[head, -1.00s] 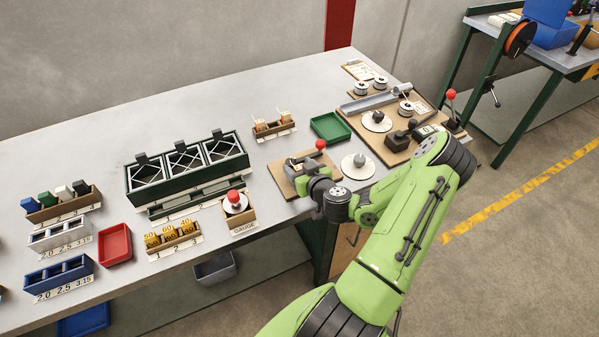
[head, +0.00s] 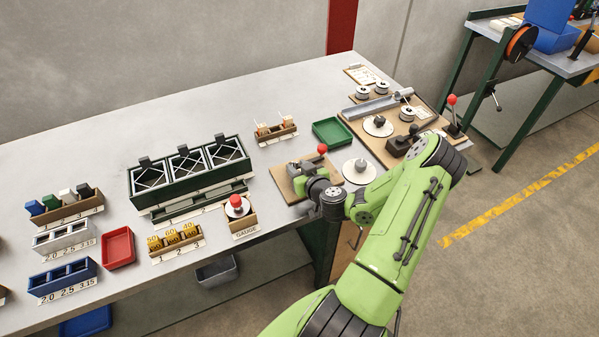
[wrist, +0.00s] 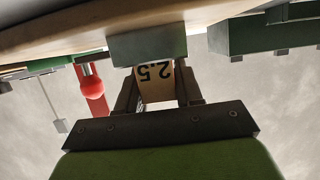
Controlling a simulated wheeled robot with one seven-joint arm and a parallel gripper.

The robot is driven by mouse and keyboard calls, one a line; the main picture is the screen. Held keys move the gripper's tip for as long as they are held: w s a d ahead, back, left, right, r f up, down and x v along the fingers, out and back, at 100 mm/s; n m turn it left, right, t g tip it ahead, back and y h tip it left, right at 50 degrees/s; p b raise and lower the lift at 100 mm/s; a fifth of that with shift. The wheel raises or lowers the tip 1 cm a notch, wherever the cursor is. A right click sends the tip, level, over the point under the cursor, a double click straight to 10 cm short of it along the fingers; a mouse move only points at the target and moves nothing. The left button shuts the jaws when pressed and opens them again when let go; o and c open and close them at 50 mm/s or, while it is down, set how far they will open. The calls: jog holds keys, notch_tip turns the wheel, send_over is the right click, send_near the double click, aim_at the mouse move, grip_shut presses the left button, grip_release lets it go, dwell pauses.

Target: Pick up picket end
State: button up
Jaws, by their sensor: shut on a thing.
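In the wrist view, my gripper (wrist: 157,78) is shut on a pale piece marked "2.5" (wrist: 155,88), which is probably the picket end. The mark appears upside down. The piece's far end is hidden behind a grey-green block (wrist: 148,48), and I cannot tell whether the two touch. In the head view, my gripper is low at the wooden board (head: 284,184) near the table's front edge. My own wrist hides the held piece there.
A red ball knob (head: 322,149) stands at the board and shows beside my gripper in the wrist view (wrist: 92,86). A round pale disc (head: 359,171) lies to the right, a green tray (head: 332,131) behind. A dark green rack (head: 190,172) stands left.

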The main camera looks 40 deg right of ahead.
notch_tip(320, 180, up, 18)
jog(key=p, duration=0.4)
jog(key=shift+f, duration=0.1)
dwell(0.6)
